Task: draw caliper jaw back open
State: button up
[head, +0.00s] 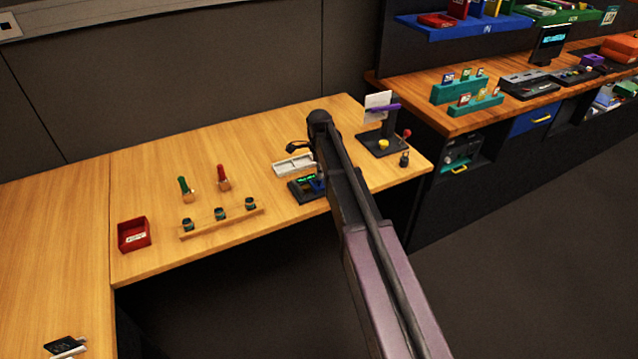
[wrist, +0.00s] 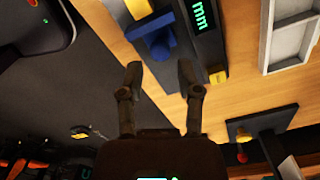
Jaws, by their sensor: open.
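The caliper (wrist: 205,45) is a dark block with a green "mm" display, near the table's front edge.
A pale tray (head: 294,165) lies behind the caliper. A dark stand (head: 380,142) with a purple clip and a red-tipped lever is to the right. A wooden rack (head: 222,220), green and red-handled tools and a red bin (head: 134,235) are left. The table between is clear.

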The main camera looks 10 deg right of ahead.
aim_at(317, 184)
jog(key=shift+f+b, duration=1.35)
jog(key=shift+f, duration=0.3)
grip_shut()
